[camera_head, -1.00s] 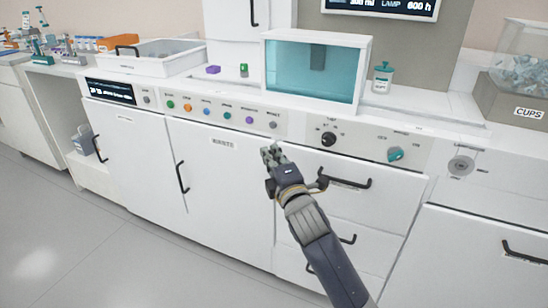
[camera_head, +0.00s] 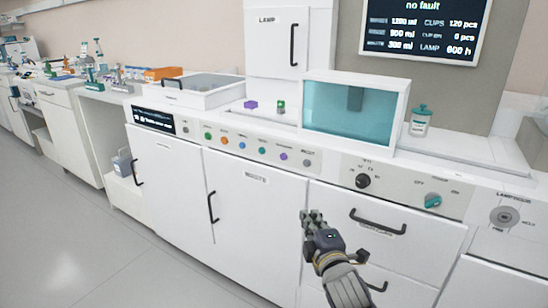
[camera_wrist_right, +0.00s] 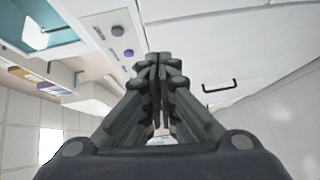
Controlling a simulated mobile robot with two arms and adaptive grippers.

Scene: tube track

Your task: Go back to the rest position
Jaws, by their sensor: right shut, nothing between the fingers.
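My right gripper (camera_head: 312,216) is in front of the white cabinet doors, below the row of coloured buttons. Its fingers are shut together and empty; in the right wrist view the gripper (camera_wrist_right: 158,58) also shows its fingers pressed together with nothing between them. It looks apart from the cabinet front. My left gripper is not in the head view.
The white cabinet (camera_head: 255,200) with black handles fills the front. On its counter are a teal-windowed box (camera_head: 352,110), a teal-capped jar (camera_head: 420,121), a purple block (camera_head: 251,104), a green item (camera_head: 281,107) and a lidded tray (camera_head: 205,97). Open floor (camera_head: 80,240) lies left.

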